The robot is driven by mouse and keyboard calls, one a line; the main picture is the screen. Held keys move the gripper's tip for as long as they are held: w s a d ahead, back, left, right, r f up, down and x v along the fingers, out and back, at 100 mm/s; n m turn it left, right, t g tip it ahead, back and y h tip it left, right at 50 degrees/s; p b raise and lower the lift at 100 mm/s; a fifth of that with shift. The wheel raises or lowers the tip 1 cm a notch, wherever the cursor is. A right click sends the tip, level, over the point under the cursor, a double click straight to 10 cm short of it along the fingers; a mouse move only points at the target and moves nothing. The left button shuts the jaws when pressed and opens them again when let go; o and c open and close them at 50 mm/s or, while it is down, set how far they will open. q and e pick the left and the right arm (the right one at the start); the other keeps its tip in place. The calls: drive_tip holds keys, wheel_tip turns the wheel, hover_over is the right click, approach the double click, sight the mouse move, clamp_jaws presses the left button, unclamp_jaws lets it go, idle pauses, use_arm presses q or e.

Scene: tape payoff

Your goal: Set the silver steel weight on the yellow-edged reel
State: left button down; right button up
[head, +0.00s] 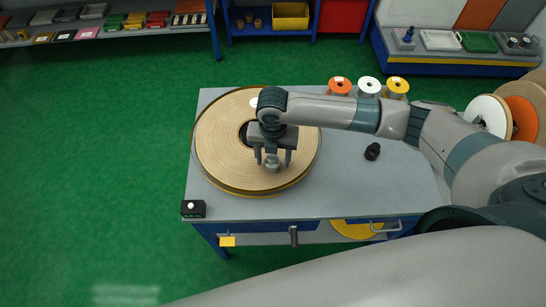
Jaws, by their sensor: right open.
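A wide tan tape reel (222,145) with a yellow lower edge lies flat on the grey table, left of its middle. My right gripper (273,163) is over the right part of the reel, pointing down, with its two fingers apart. A small silver piece that looks like the steel weight (272,163) shows between the fingers. It appears to rest on the reel's top, but the gripper partly hides it and I cannot tell whether the fingers touch it. The reel's dark centre hole is partly covered by my right wrist. My left gripper is not in view.
A dark knob-like piece (372,152) stands on the grey table (345,190) to the right. Orange (339,86), white (368,87) and yellow (397,87) spools line the back edge. A black box with a white button (193,209) sits at the front left corner.

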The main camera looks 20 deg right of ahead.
sight(273, 156)
drive_tip(key=shift+r+b, duration=0.3)
drive_tip(key=shift+r, duration=0.25)
wheel_tip(273, 156, up, 11)
drive_tip(key=b, duration=0.3)
